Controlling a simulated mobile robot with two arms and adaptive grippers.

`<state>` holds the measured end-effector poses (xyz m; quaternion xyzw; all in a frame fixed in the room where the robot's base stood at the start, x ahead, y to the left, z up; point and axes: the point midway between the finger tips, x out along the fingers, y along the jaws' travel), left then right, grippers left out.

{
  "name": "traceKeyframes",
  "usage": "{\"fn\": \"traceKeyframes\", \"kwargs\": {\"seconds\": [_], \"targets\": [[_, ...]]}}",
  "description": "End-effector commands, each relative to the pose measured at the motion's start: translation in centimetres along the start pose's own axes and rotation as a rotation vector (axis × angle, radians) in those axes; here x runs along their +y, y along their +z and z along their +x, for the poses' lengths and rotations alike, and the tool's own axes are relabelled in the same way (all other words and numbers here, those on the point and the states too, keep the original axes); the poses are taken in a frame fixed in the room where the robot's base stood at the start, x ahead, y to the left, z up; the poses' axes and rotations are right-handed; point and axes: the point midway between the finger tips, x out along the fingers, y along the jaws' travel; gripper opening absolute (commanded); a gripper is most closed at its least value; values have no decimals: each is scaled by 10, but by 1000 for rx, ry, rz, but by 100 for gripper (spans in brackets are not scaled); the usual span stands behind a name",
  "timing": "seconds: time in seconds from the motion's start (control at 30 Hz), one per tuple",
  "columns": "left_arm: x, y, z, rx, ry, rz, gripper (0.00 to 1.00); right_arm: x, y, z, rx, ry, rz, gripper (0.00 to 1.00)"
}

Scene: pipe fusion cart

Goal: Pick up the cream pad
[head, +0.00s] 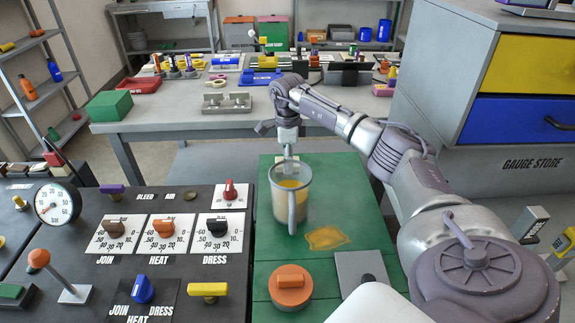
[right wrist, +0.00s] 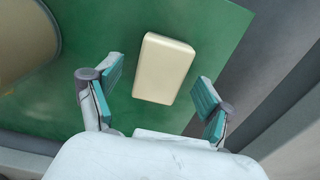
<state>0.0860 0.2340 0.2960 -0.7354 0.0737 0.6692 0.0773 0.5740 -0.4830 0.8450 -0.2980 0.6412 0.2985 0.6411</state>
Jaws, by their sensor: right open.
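The cream pad (right wrist: 163,68), a rounded rectangular block, lies on the green board in the right wrist view. My right gripper (right wrist: 158,85) is open, with one teal-padded finger on each side of the pad and gaps between. The pad is apart from the fingers and nothing is held. In the head view my right gripper (head: 288,152) points down over the far part of the green board, behind a clear handled jug. There the pad is hidden or too small to make out. My left gripper is not in view.
The clear jug (head: 291,198) stands on the green board (head: 345,190) close to my right gripper. An orange round weight (head: 290,287), a grey plate (head: 361,270) and a yellow patch (head: 326,238) lie nearer. A black control panel (head: 130,255) borders the left; a grey cabinet (head: 460,60) stands right.

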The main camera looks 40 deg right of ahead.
Motion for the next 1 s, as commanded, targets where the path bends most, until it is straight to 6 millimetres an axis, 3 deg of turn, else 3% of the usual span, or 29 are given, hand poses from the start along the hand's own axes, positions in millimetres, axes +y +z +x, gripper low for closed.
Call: {"fn": "traceKeyframes", "kwargs": {"seconds": [0.1,0.37,0.73,1.0], "targets": [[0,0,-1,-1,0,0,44,0,0,11,1,1,0,81],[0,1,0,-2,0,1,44,0,0,13,0,-1,0,81],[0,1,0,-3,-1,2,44,0,0,13,0,-1,0,20],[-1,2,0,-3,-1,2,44,0,0,10,0,-2,0,16]]}}
